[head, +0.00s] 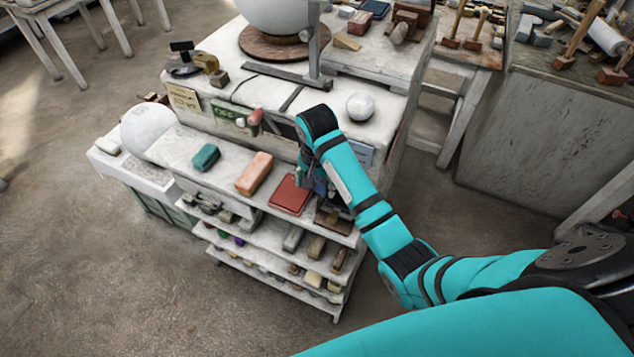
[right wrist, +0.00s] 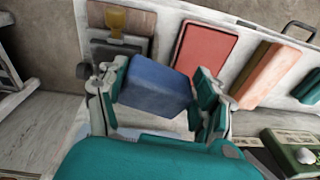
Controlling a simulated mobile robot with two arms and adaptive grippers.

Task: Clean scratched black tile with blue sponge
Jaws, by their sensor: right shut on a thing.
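My right gripper (right wrist: 157,92) is shut on a blue sponge (right wrist: 155,86), with one finger on each side of it in the right wrist view. In the head view the blue sponge (head: 320,187) is mostly hidden by the gripper and arm. It is over the right part of the long white shelf, beside a red tile (head: 290,194). The red tile also shows in the right wrist view (right wrist: 205,50). A brown board (right wrist: 140,20) with a small amber and dark item lies beyond the sponge. My left gripper is not in view.
An orange block (head: 254,173) and a teal block (head: 206,157) lie left of the red tile on the shelf (head: 225,178). A white ball (head: 360,106) sits on the upper bench behind my arm. Lower shelves hold several small items. The floor at left is clear.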

